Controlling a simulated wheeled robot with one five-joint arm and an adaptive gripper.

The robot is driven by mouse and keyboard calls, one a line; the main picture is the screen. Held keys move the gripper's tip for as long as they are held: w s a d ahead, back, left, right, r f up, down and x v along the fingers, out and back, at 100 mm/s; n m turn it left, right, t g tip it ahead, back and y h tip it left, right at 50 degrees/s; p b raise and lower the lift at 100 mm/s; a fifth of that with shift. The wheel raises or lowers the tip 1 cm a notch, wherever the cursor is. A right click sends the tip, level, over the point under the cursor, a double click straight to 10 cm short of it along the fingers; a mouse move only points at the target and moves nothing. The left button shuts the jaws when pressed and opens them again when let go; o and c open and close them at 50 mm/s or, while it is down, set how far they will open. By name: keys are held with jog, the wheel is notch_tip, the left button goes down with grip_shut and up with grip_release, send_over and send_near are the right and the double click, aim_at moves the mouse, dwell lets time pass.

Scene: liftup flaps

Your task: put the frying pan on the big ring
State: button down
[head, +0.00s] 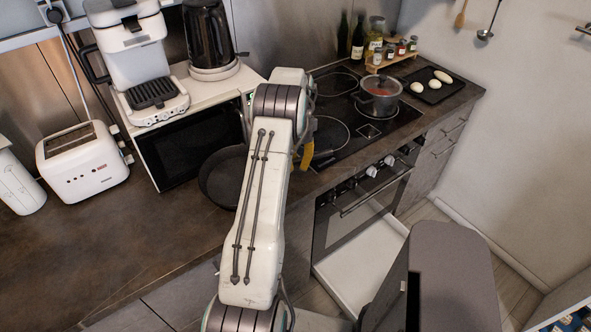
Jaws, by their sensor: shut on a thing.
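The dark frying pan (216,181) is at the counter, in front of the microwave and left of the hob; my arm hides its right part. My gripper (307,152) is mostly hidden behind my arm, with a yellow-orange part showing at the arm's right edge. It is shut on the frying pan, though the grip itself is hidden. I cannot tell whether the pan touches the counter. The big ring (330,134) is the bare front left ring on the black hob (361,133), just right of my arm, partly covered by it.
A lidded pot (379,96) stands on the hob's right side. A dark tray (432,85) with pale eggs and a rack of jars (391,54) lie beyond. The microwave (190,146) and toaster (82,160) stand left.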

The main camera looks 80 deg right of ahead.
jog(key=shift+d+p+x, duration=0.15)
jog(key=shift+d+x, duration=0.05)
jog(key=shift+x, duration=0.65)
jog(key=shift+d+p+x, duration=0.15)
jog(key=shift+x, duration=0.75)
jog(key=shift+d+p+x, duration=0.15)
jog(key=shift+d+x, duration=0.05)
jog(key=shift+x, duration=0.65)
jog(key=c, duration=1)
grip_release()
jog(key=shift+f, duration=0.15)
jog(key=b+v, duration=0.1)
jog(key=v, duration=0.2)
jog(key=shift+w+d+r+b, duration=0.1)
jog(key=shift+d+r+b, duration=0.15)
jog(key=shift+b, duration=0.45)
jog(key=shift+a+b+v, duration=0.1)
jog(key=shift+b+v, duration=0.5)
jog(key=shift+v, duration=1.5)
jog(key=shift+a+b+v, duration=0.15)
jog(key=shift+b+v, duration=0.4)
jog(key=shift+v, duration=1.55)
jog(key=shift+w+r, duration=0.1)
